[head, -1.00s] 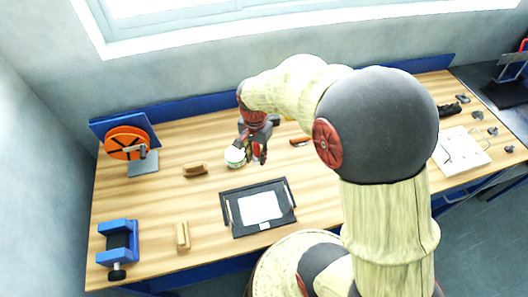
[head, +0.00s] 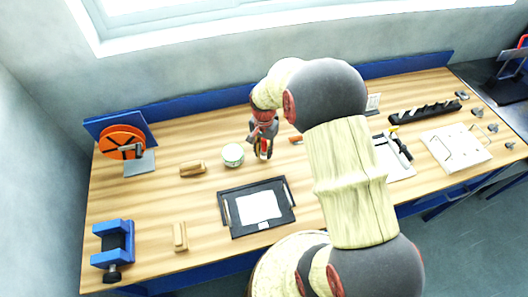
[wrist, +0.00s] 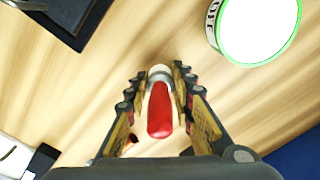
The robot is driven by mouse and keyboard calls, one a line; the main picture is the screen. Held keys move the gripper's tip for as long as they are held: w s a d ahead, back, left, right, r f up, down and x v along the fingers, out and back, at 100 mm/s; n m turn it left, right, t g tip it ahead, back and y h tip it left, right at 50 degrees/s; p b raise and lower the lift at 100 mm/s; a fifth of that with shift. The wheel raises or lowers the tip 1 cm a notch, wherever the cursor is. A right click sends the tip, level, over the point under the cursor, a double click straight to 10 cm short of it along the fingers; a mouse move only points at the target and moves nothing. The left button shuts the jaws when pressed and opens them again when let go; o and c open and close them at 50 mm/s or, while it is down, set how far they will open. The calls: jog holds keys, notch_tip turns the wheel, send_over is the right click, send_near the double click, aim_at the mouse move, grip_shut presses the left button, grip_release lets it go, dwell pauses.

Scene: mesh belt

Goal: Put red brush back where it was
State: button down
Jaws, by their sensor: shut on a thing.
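The red brush (wrist: 160,112) is upright between the fingers of my gripper (wrist: 160,95) in the wrist view, its red handle end toward the camera. My gripper is shut on it. In the head view my gripper (head: 263,150) is over the back middle of the bench, just right of a white round can (head: 232,155) with a green rim. A bit of the red brush (head: 264,148) shows between the fingers there. The can (wrist: 262,25) also shows at the upper right of the wrist view, apart from the brush. I cannot tell whether the brush touches the bench.
A small red-orange item (head: 296,139) lies just right of my gripper. A black tray (head: 230,229) with a white sheet is in front. Wooden blocks (head: 193,169) (head: 180,237) and a blue vise (head: 113,245) are left. A black rack (head: 425,112) stands right. Bare wood surrounds the can.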

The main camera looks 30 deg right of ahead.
jog(key=shift+f, duration=0.2)
jog(key=c, duration=1.6)
grip_release()
jog(key=shift+o, duration=0.3)
